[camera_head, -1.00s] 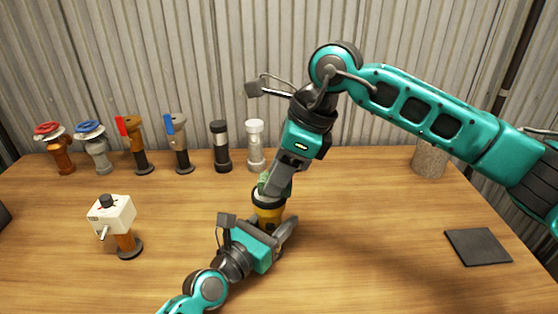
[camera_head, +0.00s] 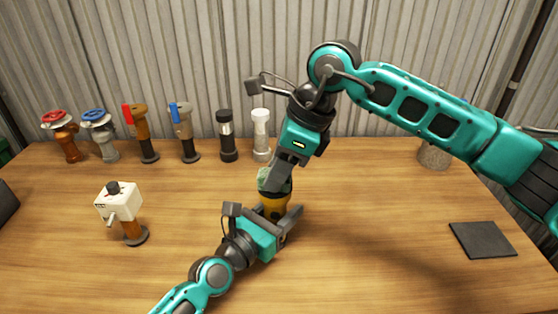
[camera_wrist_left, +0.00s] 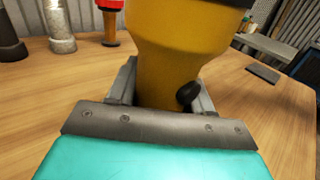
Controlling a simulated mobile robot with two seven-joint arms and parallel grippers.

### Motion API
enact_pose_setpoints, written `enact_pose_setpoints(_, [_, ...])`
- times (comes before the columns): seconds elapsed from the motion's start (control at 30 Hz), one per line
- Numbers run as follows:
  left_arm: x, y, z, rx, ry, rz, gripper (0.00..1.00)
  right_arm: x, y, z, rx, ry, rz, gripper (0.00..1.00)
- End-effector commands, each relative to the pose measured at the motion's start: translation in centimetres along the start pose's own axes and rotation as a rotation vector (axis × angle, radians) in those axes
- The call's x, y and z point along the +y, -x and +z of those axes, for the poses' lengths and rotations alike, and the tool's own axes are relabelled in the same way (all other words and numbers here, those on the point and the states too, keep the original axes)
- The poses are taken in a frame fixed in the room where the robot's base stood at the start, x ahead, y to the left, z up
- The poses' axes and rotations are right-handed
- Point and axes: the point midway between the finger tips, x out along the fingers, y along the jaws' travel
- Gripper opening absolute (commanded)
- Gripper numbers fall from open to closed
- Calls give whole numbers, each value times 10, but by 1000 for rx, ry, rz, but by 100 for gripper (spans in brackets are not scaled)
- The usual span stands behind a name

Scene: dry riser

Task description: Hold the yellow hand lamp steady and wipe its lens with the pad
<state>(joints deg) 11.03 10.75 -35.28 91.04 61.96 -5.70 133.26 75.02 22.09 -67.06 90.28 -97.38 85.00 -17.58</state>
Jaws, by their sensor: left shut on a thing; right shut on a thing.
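The yellow hand lamp (camera_head: 272,206) stands upright on the wooden table, with its dark top rim partly hidden by my right gripper. My left gripper (camera_head: 284,220) is shut around the lamp's body from the front. In the left wrist view the lamp (camera_wrist_left: 185,55) fills the space between the left fingers, with a black knob on its side. My right gripper (camera_head: 277,180) points down from above, shut on the pale green pad (camera_head: 263,178). The pad is at the lamp's top; whether it touches the lens is hidden.
A white box on a stand (camera_head: 120,205) is at left. A dark mat (camera_head: 482,240) and a grey cylinder (camera_head: 435,154) are at right.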

Motion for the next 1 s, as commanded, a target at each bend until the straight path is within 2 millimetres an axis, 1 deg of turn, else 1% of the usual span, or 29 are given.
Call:
enact_pose_setpoints(0.13, [0,0,0,-1,0,0,7,2,-6,10,3,2,5,9])
enact_pose_setpoints(0.5, [0,0,0,-1,-1,0,7,-26,-7,12,3,-2,1,9])
enact_pose_setpoints(0.63, [0,0,0,-1,0,1,7,-26,-3,2,4,-2,1,9])
enact_pose_setpoints(1.0, [0,0,1,-2,0,1,7,0,-1,-2,3,1,3,9])
